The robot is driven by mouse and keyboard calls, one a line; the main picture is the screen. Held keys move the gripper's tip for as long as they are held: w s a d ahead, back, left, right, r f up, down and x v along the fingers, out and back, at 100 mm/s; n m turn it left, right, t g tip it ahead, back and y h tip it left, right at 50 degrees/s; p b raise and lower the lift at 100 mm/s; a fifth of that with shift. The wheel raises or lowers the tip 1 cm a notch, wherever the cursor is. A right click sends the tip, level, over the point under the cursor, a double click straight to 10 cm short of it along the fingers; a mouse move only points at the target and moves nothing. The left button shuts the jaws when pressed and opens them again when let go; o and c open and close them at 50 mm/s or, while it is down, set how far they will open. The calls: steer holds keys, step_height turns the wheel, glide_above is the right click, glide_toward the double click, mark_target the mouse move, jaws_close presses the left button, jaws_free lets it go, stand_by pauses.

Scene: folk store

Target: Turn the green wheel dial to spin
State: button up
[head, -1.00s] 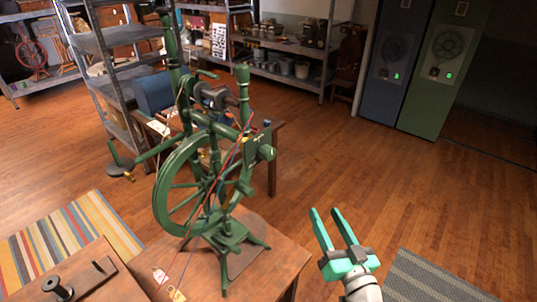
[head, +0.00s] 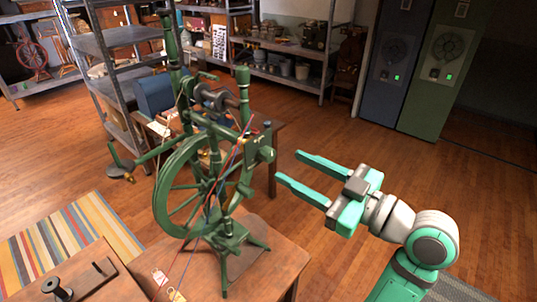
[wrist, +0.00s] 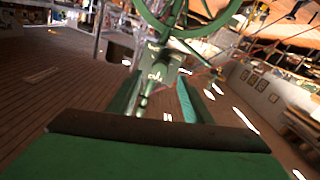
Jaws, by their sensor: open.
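A dark green spinning wheel (head: 185,185) stands upright on a wooden table. A small green block with a round knob (head: 266,154) is on its right side and may be the dial. My gripper (head: 289,167) is open and empty, just right of this knob in the picture, its two fingers pointing left toward it. I see a gap between fingertips and knob. In the wrist view, part of the wheel rim (wrist: 190,22) and a green block with pale lettering (wrist: 155,68) show ahead; the lettering is too blurred to read.
Red and blue threads (head: 231,160) hang across the wheel. The wooden table (head: 262,280) bears its feet. A second table with a blue box (head: 154,94) stands behind. Metal shelves (head: 100,45) are at back left. Open wooden floor lies to the right.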

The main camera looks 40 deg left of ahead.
mark_target(272, 157)
steer(key=a, duration=0.8)
steer(key=shift+w+a, duration=0.1)
steer(key=shift+w, duration=0.2)
steer(key=shift+c, duration=0.6)
steer(key=c, duration=0.9)
